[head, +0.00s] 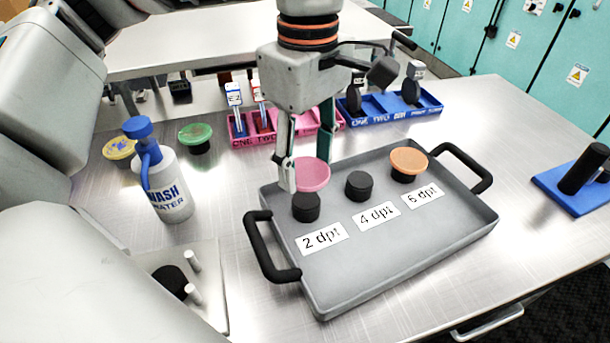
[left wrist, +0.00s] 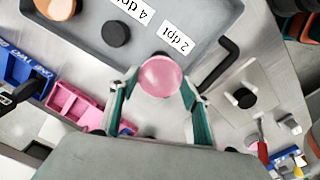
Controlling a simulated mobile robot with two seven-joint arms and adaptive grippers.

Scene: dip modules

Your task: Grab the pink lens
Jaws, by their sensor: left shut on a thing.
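The round pink lens (head: 313,176) is between the fingertips of my left gripper (head: 308,172), which is shut on it. It shows just above and behind the black round stand (head: 306,208) by the "2 dpt" label; I cannot tell if it touches that stand. In the left wrist view the pink lens (left wrist: 160,76) sits between the two green-edged fingers of the left gripper (left wrist: 160,82). My right gripper is not in view.
The grey tray (head: 400,255) has black handles, a bare black stand (head: 359,186) at "4 dpt" and an orange lens (head: 408,161) at "6 dpt". A wash bottle (head: 168,185), green lens (head: 195,134) and yellow lens (head: 119,148) stand left. Pink and blue bins (head: 425,111) lie behind.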

